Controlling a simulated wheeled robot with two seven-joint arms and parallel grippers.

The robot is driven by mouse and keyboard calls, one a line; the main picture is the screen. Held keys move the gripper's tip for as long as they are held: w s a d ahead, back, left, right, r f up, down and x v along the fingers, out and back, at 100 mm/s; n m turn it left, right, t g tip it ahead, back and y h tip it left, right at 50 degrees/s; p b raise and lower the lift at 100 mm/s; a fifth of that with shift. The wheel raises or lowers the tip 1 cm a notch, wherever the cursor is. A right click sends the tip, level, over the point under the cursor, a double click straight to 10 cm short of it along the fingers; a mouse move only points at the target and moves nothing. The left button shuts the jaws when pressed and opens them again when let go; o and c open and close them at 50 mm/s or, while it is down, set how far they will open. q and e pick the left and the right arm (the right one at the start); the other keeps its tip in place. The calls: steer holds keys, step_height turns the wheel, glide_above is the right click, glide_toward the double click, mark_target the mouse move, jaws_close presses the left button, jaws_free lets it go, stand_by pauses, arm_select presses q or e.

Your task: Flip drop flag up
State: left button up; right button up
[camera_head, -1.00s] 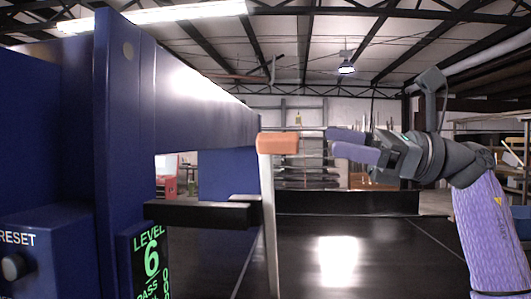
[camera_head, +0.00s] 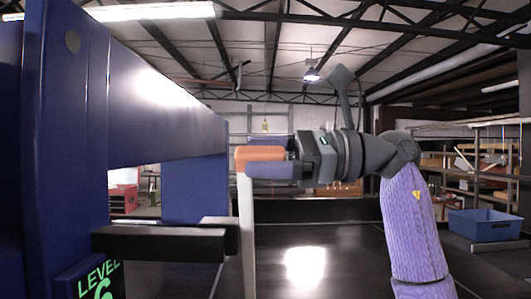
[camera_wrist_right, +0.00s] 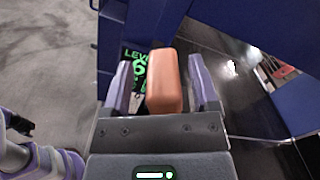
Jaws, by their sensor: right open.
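The drop flag has an orange tip (camera_head: 258,154) on a pale upright bar (camera_head: 246,230), beside the blue detector frame (camera_head: 150,120) in the head view. The bar stands upright. My right gripper (camera_head: 262,166) is at the orange tip, with one purple finger in front of it. In the right wrist view the orange tip (camera_wrist_right: 163,82) lies between the two purple fingers of my open right gripper (camera_wrist_right: 161,85), with a small gap on each side.
A dark conveyor belt (camera_head: 330,265) runs below the bar. A black bracket (camera_head: 160,243) sticks out from the blue frame near the bar. A green LEVEL 6 display (camera_head: 98,283) is at lower left. A blue bin (camera_head: 486,225) stands far right.

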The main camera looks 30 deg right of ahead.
steer(key=shift+w, duration=0.3)
steer(key=c, duration=0.4)
jaws_close()
steer(key=shift+s+r, duration=0.1)
stand_by(0.5)
